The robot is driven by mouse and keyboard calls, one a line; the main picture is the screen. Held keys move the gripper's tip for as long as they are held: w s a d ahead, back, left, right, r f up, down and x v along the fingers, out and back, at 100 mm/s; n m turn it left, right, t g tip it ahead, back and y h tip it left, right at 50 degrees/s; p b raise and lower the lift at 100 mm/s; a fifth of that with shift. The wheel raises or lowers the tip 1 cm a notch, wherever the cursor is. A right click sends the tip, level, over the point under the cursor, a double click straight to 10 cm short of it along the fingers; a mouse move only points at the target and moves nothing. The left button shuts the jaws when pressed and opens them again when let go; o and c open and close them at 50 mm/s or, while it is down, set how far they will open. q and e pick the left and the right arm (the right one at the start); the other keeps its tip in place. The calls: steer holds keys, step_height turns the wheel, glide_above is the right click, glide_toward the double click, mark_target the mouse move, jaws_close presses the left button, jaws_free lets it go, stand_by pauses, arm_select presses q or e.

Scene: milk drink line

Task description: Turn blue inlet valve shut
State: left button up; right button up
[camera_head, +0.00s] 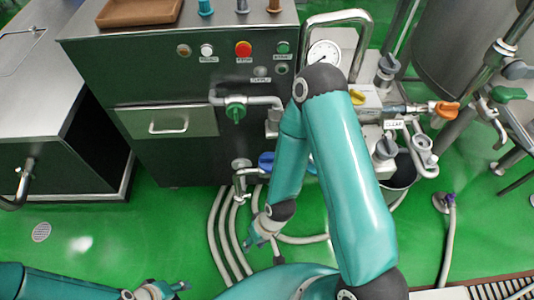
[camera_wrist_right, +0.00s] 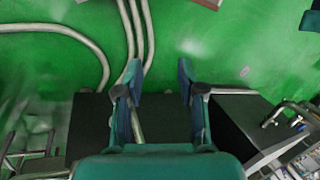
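The blue inlet valve handle (camera_head: 266,161) is low on the front of the dark cabinet, beside a grey pipe fitting. My right arm passes in front and hides part of that area; another bit of blue (camera_head: 311,168) shows on the arm's other side. My right gripper (camera_head: 262,242) hangs over the hoses, below the blue handle in the picture and apart from it. In the right wrist view its two fingers (camera_wrist_right: 159,80) are spread with nothing between them. My left gripper (camera_head: 172,289) is at the bottom left, away from the valve; its finger gap is unclear.
Pale hoses (camera_head: 224,235) run over the green floor (camera_head: 120,225). A green-handled valve (camera_head: 236,112) sits above the blue one. An orange handle (camera_head: 446,109), a gauge (camera_head: 324,54) and a grey bucket (camera_head: 402,172) are to the right. Open floor lies left.

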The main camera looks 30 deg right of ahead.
step_height(320, 180, up, 21)
steer(key=n+h+b, duration=0.4)
steer(key=n+b, duration=0.1)
steer(key=n, duration=0.9)
glide_above(269, 157)
steer(key=shift+g, duration=0.3)
step_height(269, 157, down, 16)
steer(key=shift+d+f+p, duration=0.1)
steer(key=shift+f+p, duration=0.1)
steer(key=shift+p, duration=0.1)
